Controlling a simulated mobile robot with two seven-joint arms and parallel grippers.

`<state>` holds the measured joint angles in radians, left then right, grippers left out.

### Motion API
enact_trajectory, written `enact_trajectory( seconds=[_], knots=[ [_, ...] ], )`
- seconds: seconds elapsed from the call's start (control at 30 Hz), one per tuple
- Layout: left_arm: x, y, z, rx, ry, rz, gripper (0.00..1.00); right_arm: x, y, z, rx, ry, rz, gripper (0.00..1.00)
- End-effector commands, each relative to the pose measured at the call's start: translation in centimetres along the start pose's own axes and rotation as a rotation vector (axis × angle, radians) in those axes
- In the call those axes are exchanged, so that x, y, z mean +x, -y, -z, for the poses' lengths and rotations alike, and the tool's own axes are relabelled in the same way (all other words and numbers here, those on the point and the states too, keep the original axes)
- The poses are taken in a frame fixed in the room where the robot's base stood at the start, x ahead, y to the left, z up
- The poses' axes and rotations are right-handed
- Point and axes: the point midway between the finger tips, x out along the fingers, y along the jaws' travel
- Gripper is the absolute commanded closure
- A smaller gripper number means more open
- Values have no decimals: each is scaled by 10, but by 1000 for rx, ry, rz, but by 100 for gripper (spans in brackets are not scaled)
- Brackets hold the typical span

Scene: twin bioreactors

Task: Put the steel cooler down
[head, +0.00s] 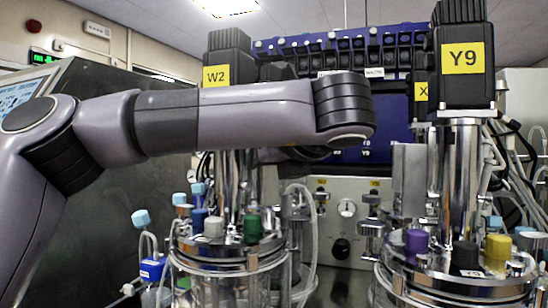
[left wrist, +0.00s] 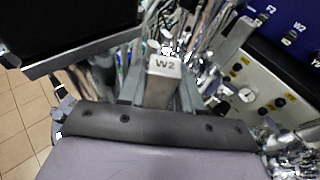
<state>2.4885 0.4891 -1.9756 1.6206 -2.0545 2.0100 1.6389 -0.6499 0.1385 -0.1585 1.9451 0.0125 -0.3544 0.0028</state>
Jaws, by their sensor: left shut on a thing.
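The steel cooler (left wrist: 164,88), a block-shaped metal piece with a W2 label on its top, shows in the upper middle of the left wrist view. My left gripper (left wrist: 160,98) is shut on it, with a grey finger on each side. The cooler's lower end is hidden, so I cannot tell whether it touches anything below. In the head view my left arm crosses in front of the W2 reactor, and my left gripper and the held cooler are hidden behind it. My right gripper is in neither view.
The W2 motor (head: 229,45) tops the left reactor, whose head plate carries blue, white and green caps. The Y9 motor (head: 463,70) tops the right reactor; a steel block (head: 408,180) stands beside its column. A control panel (head: 345,222) sits between them. Tubing crowds both reactors.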

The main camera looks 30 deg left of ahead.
Motion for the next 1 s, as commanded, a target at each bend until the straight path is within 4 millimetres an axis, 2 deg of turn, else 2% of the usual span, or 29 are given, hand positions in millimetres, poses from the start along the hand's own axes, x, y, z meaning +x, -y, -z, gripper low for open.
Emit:
enact_trajectory(
  seconds=[0.17, 0.2, 0.23, 0.53, 0.67, 0.77, 1.0],
  knots=[
    [0, 0, -1, -2, 2, 1, 100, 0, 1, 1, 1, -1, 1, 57],
    [0, 0, -1, -1, 1, 0, 63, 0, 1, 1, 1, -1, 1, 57],
    [0, 0, -1, -1, 2, 0, 55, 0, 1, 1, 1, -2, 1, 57],
    [-1, 0, -1, -1, 3, 1, 55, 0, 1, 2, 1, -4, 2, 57],
    [-9, 0, -1, -2, 5, 2, 55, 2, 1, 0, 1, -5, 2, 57],
    [-22, 0, 0, -1, 7, 2, 55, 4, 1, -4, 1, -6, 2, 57],
    [-71, 0, 0, -3, 9, 2, 55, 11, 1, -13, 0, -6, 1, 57]
  ],
)
